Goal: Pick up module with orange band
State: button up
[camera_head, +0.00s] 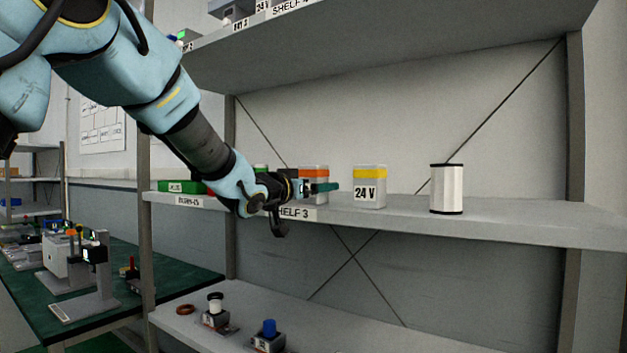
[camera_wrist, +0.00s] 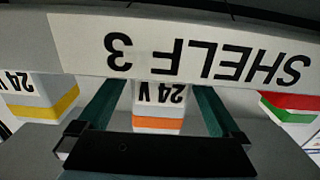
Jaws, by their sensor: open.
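The module with the orange band (camera_head: 314,175) is a white block standing on shelf 3, partly hidden by my gripper in the head view. In the wrist view, the orange-banded module (camera_wrist: 157,112) shows upside down with a 24 V label, between the two green fingers. My gripper (camera_head: 325,187) is open, in front of this module at the shelf's front edge. Its fingers (camera_wrist: 160,90) stand apart on either side of the module in the picture. I cannot tell whether they reach around it or touch it.
A yellow-banded 24 V module (camera_head: 369,188) stands to the right, then a white cylinder with black ends (camera_head: 446,189). The shelf 3 front edge (camera_head: 400,226) runs below my gripper; another shelf (camera_head: 390,60) is above.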

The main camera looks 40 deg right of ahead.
grip_shut()
dwell(0.8)
